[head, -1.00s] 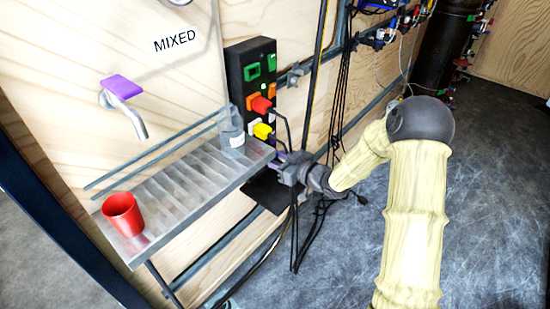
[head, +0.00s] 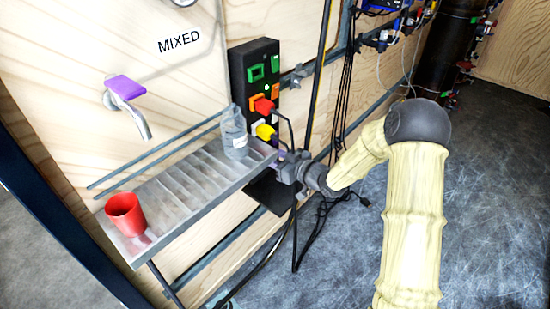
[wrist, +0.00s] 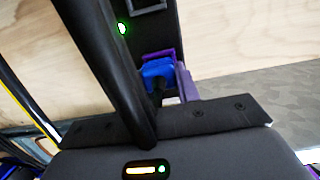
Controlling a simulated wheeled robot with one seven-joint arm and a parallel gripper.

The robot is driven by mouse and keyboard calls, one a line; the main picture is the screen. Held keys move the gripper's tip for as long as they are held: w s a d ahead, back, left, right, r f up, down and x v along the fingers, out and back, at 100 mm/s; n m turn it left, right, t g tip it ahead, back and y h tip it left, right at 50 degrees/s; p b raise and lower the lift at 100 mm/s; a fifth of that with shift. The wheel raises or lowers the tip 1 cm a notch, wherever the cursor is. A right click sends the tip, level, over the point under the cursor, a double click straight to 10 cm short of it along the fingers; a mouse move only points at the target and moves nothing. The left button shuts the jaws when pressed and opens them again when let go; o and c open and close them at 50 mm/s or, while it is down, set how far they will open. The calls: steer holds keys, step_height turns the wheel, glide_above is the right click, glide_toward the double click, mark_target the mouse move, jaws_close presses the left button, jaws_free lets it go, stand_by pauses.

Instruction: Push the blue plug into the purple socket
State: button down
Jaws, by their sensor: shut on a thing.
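In the head view a sliver of the purple socket (head: 282,155) shows at the bottom of the black socket strip, and the blue plug is hidden behind my gripper. My gripper (head: 284,166) is at the strip's low end, just right of the metal shelf, shut on the blue plug. A thick black cable (wrist: 118,75) crosses the wrist view in front of the strip.
The black socket strip (head: 237,75) also holds a red plug (head: 263,106) and a yellow plug (head: 265,132). The metal shelf (head: 170,195) carries a clear bottle (head: 234,135) and a red cup (head: 125,214), close left of my gripper. Black cables hang below and right. Floor is open at right.

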steer(key=shift+w+a, duration=0.15)
steer(key=shift+a, duration=0.1)
steer(key=c, duration=0.9)
jaws_free()
steer(key=p+v, duration=0.3)
steer(key=v, duration=1.4)
steer(key=shift+d, duration=0.15)
